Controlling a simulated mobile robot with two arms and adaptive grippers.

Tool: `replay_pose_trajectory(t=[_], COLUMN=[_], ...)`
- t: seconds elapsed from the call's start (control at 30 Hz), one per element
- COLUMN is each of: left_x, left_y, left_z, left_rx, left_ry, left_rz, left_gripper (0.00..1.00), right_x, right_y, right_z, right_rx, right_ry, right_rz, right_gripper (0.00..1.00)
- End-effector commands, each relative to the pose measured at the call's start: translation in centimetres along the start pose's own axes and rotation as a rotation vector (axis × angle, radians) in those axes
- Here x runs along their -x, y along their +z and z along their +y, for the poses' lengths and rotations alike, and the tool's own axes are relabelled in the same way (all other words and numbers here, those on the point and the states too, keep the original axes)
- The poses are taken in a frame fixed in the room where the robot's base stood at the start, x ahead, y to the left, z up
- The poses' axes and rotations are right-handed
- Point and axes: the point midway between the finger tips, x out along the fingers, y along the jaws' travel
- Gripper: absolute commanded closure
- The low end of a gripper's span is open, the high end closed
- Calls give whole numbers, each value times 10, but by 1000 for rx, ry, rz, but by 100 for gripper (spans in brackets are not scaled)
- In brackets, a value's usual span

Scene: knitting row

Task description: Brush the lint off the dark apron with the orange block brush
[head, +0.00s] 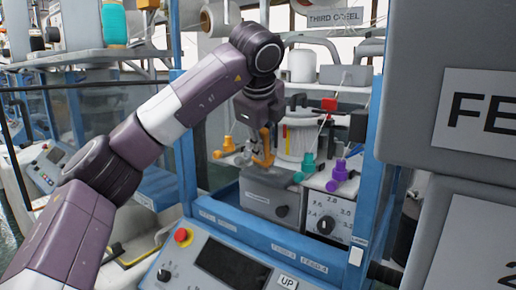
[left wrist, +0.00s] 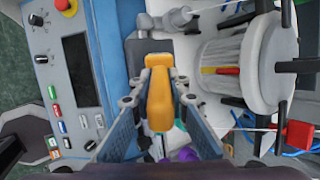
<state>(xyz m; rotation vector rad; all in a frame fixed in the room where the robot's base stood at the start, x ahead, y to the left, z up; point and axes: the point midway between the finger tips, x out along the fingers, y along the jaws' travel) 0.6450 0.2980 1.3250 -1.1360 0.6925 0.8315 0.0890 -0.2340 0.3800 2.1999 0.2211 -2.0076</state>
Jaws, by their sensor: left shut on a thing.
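No lint can be made out. My right gripper is in neither view.
A control panel with a red button (head: 183,236) and dark screen (head: 233,262) fronts the machine. A large grey cabinet (head: 455,50) stands at right.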

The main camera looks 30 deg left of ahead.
Motion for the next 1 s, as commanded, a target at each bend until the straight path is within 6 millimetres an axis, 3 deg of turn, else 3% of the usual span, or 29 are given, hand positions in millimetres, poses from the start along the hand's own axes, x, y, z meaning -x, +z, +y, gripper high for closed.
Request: replay_pose_trajectory(t=[0.73, 1.0], left_x=[12, 15], left_y=[-50, -49], left_z=[-3, -4], left_rx=[-1, 1], left_ry=[0, 1], left_rz=[0, 0], left_gripper=[100, 100], right_x=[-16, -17], right_y=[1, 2], right_z=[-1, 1], right_rx=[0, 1], right_ry=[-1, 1], right_rz=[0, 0], right_gripper=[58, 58])
